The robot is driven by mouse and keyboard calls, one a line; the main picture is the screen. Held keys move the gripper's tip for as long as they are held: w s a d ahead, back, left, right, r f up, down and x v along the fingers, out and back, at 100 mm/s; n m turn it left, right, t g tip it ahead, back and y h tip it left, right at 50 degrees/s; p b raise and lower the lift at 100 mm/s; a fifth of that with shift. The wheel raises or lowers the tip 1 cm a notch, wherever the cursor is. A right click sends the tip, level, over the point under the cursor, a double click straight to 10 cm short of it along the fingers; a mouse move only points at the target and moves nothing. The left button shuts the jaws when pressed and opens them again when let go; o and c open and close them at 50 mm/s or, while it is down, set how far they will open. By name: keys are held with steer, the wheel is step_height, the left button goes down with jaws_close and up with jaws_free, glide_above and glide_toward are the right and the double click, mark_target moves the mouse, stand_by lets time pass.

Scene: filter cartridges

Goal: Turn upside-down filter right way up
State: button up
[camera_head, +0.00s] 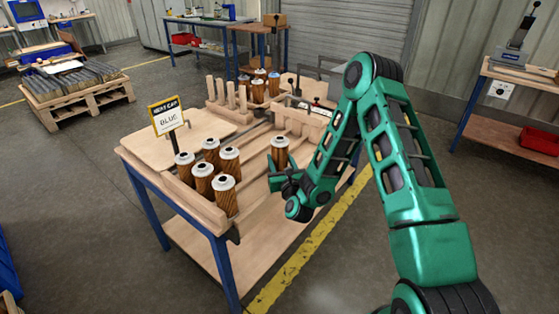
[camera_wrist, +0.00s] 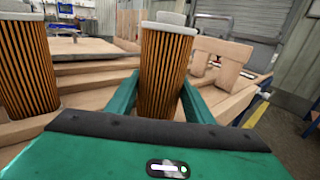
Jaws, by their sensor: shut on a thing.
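My gripper (camera_head: 284,181) is shut on a filter cartridge (camera_head: 279,150) at the right side of the workbench. In the wrist view this held filter (camera_wrist: 165,70) stands nearly upright between the two green fingers, with orange-brown pleats and a pale cap on top. Its lower end is hidden behind my gripper. Part of one filter (camera_wrist: 27,65) shows at the left of the wrist view.
A sign reading "NEXT CAP BLUE" (camera_head: 167,116) stands on the bench (camera_head: 180,150). Behind are wooden pegs (camera_head: 232,96) and more filters (camera_head: 258,90) with blue, orange and pale tops. A wooden stand (camera_wrist: 220,60) is right of the held filter.

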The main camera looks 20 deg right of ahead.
steer(key=shift+f, duration=0.25)
steer(key=o, duration=1.2)
steer(key=shift+s, duration=0.1)
steer(key=s, duration=1)
steer(key=shift+s+a, duration=0.25)
steer(key=shift+w, duration=0.1)
